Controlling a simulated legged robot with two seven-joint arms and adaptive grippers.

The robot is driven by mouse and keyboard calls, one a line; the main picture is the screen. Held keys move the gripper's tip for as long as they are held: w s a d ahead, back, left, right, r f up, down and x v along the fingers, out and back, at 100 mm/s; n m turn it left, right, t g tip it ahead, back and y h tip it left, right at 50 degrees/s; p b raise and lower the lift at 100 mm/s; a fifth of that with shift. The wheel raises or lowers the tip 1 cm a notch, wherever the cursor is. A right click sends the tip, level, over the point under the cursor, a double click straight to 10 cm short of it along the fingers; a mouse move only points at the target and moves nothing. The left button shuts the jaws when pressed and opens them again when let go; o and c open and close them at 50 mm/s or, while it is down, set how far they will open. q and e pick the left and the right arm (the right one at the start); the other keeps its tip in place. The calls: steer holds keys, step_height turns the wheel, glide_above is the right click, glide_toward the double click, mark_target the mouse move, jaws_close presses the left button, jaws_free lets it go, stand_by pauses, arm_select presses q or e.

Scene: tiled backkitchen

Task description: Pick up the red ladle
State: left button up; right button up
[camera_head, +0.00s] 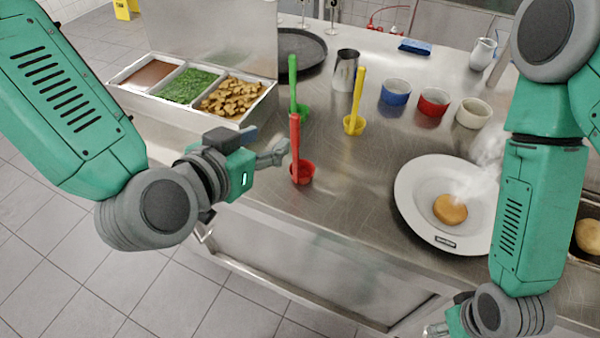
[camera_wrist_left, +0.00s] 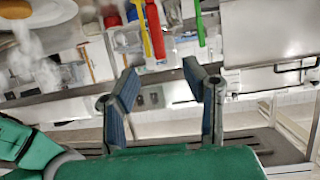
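The red ladle (camera_head: 295,148) stands upright on the steel counter, its bowl at the bottom and its handle pointing up. In the left wrist view, the red ladle (camera_wrist_left: 155,32) shows beyond the fingers. My left gripper (camera_head: 266,143) is just left of the red handle, fingers pointing toward it. Its two fingers are spread apart in the left wrist view (camera_wrist_left: 165,85), with nothing held between them. My right gripper (camera_head: 437,330) is low at the bottom edge, partly cut off, so its opening is unclear.
A green ladle (camera_head: 292,88) stands behind the red one, and a yellow ladle (camera_head: 357,98) stands to its right. A white plate (camera_head: 415,205) with a steaming patty is at right. A food tray (camera_head: 243,121) is behind my left gripper. A metal cup (camera_head: 345,72) stands farther back.

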mark_target(293, 126)
arm_select(q)
steer(key=b+x, duration=0.2)
steer(key=x, duration=0.3)
steer(key=shift+d+b, duration=0.1)
steer(key=shift+b, duration=0.3)
steer(key=shift+p+x, duration=0.45)
steer(key=shift+x, duration=2.6)
steer(key=shift+s+d+r, duration=0.1)
steer(key=shift+r, duration=0.05)
jaws_close()
arm_select(e)
step_height(293, 126, down, 3)
steer(key=shift+r, duration=0.1)
